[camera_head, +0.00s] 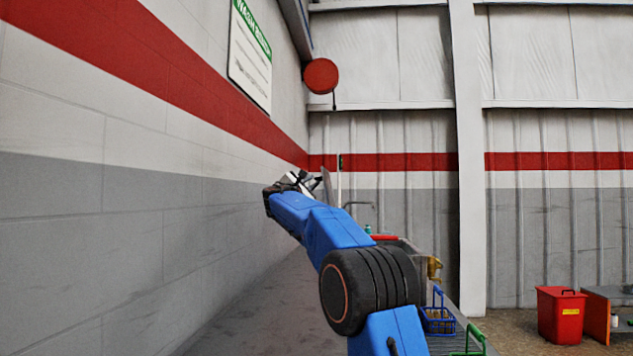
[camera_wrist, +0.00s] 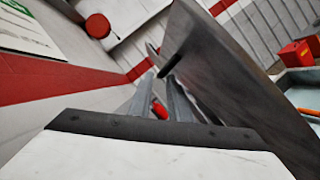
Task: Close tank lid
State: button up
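The tank lid (camera_wrist: 225,85) is a large grey metal plate, standing raised and tilted at the right of my fingers in the wrist view. In the head view the lid (camera_head: 327,186) shows as a thin, nearly edge-on plate just beyond my gripper. A short dark bar (camera_wrist: 177,60) sticks out from the lid's face near the fingertips. My gripper (camera_wrist: 161,88) has its two grey fingers apart, with a gap between them. It also shows in the head view (camera_head: 308,182), beside the lid. I cannot tell whether a finger touches the lid. The tank (camera_head: 402,243) is mostly hidden behind my arm.
A block wall with a green-headed sign (camera_head: 250,54) runs close along the left. A red round object (camera_head: 321,76) hangs high ahead. A blue basket (camera_head: 438,318) is by the tank; a red bin (camera_head: 562,314) stands on the floor at right.

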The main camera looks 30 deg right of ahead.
jog(key=shift+x, duration=2.3)
grip_shut()
